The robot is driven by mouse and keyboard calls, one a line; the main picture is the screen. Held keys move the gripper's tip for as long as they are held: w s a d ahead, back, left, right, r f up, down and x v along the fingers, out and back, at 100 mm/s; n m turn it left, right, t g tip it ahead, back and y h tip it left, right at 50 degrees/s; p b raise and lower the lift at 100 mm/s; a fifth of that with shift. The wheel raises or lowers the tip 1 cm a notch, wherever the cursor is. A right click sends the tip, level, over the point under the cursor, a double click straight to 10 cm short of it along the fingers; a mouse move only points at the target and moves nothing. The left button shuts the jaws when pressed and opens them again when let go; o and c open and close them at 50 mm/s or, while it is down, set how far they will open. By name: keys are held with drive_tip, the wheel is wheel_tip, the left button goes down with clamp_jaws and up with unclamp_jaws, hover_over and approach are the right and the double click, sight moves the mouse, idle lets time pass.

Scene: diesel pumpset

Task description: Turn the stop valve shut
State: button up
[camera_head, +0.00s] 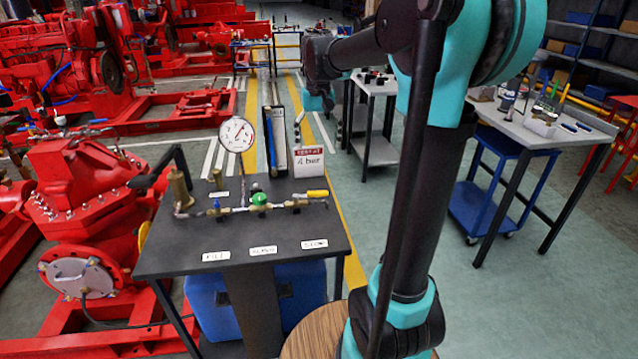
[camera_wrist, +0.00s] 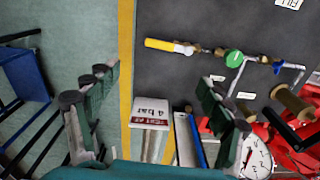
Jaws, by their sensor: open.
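The brass pipe assembly (camera_head: 235,208) lies across the dark bench. At its right end is a valve with a yellow lever (camera_head: 317,193), behind the right-hand label, which seems to read STOP (camera_head: 314,244). The lever lies roughly in line with the pipe. In the wrist view the yellow lever (camera_wrist: 168,45) shows beyond the fingertips, clear of them. My gripper (camera_head: 318,128) is beyond the bench's far edge. Its fingers (camera_wrist: 160,85) are spread wide and empty, touching nothing that I can see.
A green knob (camera_head: 259,199), a blue handle (camera_head: 217,208) and a dial gauge (camera_head: 237,134) stand along the pipe. A "4 bar" sign (camera_head: 308,162) and a tray with a blue rod (camera_head: 273,140) stand at the bench's back.

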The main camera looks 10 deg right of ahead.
approach(318, 192)
drive_tip(key=f, duration=0.8)
drive_tip(key=shift+w+f, duration=0.2)
drive_tip(key=shift+w, duration=0.05)
drive_tip(key=shift+c, duration=0.5)
drive_tip(key=c, duration=1.6)
